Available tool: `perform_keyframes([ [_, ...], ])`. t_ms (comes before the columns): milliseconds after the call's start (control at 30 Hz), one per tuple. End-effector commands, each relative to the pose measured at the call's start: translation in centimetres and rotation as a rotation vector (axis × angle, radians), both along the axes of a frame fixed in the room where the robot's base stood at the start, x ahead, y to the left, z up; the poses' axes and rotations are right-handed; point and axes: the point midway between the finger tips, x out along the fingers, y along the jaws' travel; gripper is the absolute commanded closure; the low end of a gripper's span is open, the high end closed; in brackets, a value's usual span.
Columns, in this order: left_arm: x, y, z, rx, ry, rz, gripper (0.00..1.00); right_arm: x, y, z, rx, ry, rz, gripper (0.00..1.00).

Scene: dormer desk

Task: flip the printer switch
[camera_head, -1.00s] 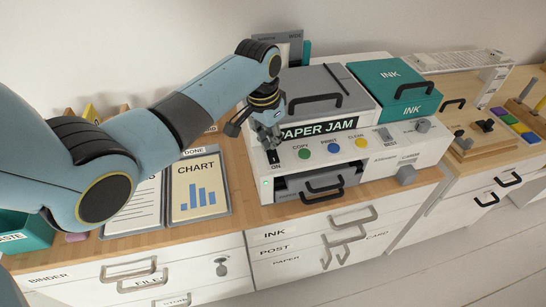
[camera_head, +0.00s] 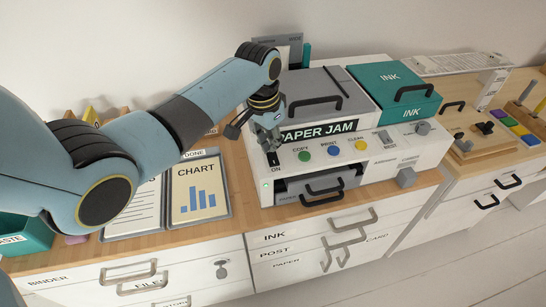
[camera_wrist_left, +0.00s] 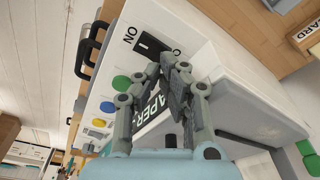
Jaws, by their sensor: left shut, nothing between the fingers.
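The printer (camera_head: 405,155) is a white and grey machine on the wooden desk, with a PAPER JAM sign on its front. Its black switch (camera_head: 273,158) sits at the left end of the sloping front panel, above the word ON. The switch also shows in the left wrist view (camera_wrist_left: 150,46) as a dark rocker in a black plate. A small green light (camera_head: 265,184) glows below it. My left gripper (camera_head: 269,146) is shut and empty, with its fingertips just above the switch; I cannot tell whether they touch. In the left wrist view the fingertips (camera_wrist_left: 173,63) are beside the switch plate. My right gripper is out of view.
Green, blue and yellow buttons (camera_head: 332,146) line the panel right of the switch. A teal INK box (camera_head: 395,80) stands on top. A CHART sheet (camera_head: 200,188) lies left of the printer. Handled drawers (camera_head: 330,235) are below. A board with coloured blocks (camera_head: 495,145) is at right.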

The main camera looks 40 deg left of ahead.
Motion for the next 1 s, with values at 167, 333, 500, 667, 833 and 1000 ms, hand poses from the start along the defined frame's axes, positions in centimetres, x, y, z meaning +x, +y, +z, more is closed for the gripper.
perform_keyframes([
  [167,0.0,0.0,0.0,0.0,0.0,0.0,1.0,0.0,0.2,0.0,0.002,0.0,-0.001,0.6],
  [333,0.0,0.0,-0.1,0.0,0.0,0.0,1.0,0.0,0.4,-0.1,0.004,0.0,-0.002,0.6],
  [500,0.0,0.0,-0.4,0.0,0.0,0.0,1.0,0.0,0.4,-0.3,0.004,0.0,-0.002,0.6],
  [667,0.0,0.0,-0.6,0.0,-0.001,0.0,1.0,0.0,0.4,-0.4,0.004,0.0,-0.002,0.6],
  [833,0.0,0.0,-0.9,0.0,0.0,0.0,1.0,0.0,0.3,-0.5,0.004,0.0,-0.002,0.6],
  [1000,0.0,0.0,-1.1,0.0,0.0,0.0,1.0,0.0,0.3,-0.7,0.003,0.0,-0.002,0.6],
])
